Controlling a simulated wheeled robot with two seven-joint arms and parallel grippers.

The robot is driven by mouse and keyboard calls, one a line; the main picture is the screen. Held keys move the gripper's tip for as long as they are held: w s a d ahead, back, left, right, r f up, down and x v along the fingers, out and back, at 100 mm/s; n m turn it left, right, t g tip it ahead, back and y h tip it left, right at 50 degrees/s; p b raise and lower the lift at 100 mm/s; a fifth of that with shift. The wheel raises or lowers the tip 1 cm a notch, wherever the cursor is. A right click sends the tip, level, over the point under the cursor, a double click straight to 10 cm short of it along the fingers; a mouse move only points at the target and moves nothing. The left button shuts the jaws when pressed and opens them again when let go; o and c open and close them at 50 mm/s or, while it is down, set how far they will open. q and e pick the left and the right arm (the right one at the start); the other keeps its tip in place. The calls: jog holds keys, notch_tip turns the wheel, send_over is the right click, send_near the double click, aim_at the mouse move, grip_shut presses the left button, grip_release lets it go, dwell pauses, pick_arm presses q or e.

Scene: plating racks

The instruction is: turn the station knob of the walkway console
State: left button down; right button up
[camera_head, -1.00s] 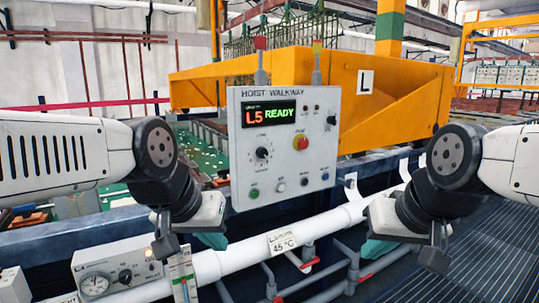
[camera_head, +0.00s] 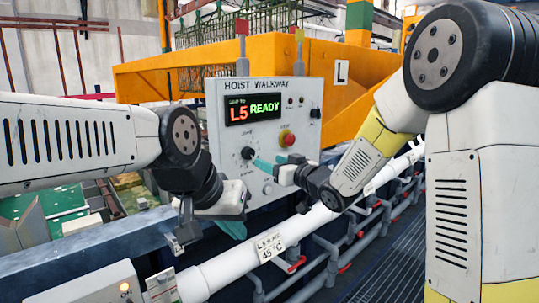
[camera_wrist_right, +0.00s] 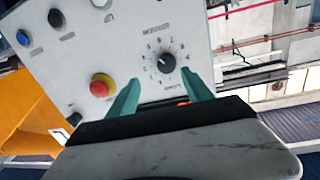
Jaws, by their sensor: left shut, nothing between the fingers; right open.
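The grey walkway console (camera_head: 225,185) stands in the middle of the head view, its display (camera_head: 253,108) reading "L5 READY". A black dial knob (camera_head: 248,153) with a white pointer sits at left on its face, ringed by marks; it also shows in the right wrist view (camera_wrist_right: 166,62). My right gripper (camera_head: 264,163) is open in front of the console. In the right wrist view its teal fingertips (camera_wrist_right: 162,76) frame the knob from either side; contact cannot be told. My left gripper (camera_head: 236,230) is shut and empty, lower left of the console.
A red-and-yellow stop button (camera_head: 287,138) is close to my right fingers, also in the right wrist view (camera_wrist_right: 102,85). A white pipe (camera_head: 250,250) runs below the console. An orange beam (camera_head: 150,78) stands behind. Grating (camera_head: 400,250) lies at right.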

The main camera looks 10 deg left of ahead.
aim_at(251, 156)
jog(key=shift+y, duration=0.4)
jog(key=x, duration=0.8)
jog(key=shift+s+a+f, duration=0.1)
jog(key=shift+s+a, duration=0.05)
jog(key=shift+a, duration=0.5)
grip_shut()
jog(key=shift+n, duration=0.3)
jog(key=shift+d+n, duration=0.1)
jog(key=shift+n, duration=0.2)
jog(key=shift+f+n, duration=0.1)
jog(key=shift+n, duration=2.4)
